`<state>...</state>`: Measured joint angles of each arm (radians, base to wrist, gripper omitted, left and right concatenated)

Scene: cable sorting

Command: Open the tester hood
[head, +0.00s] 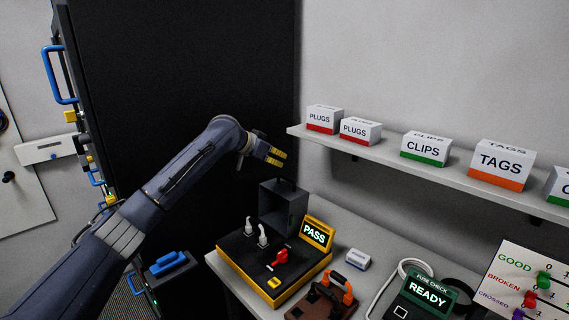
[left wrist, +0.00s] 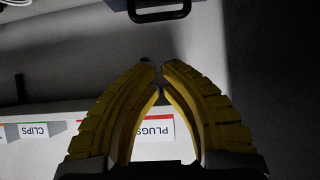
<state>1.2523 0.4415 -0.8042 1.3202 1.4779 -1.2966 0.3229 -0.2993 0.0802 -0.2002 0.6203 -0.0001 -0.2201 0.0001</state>
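The tester (head: 258,290) is a black box with a yellow edge on the bench. Its dark grey hood (head: 290,207) stands upright at the back, so the top with white plugs and a red lever is uncovered. The hood's black handle (head: 286,183) is on its upper edge; a dark handle (left wrist: 160,13) also shows at the top of the left wrist view. My left gripper (head: 277,157) is above the hood, apart from it. Its yellow fingers (left wrist: 160,78) have a narrow gap at the tips and hold nothing. My right gripper is out of view.
A green "PASS" display (head: 316,234) stands beside the hood. A shelf (head: 440,176) with labelled boxes is to the right. A brown block with an orange-handled tool (head: 328,298) and a "READY" fuse checker (head: 428,292) lie right of the tester. A black cabinet (head: 180,80) stands behind my arm.

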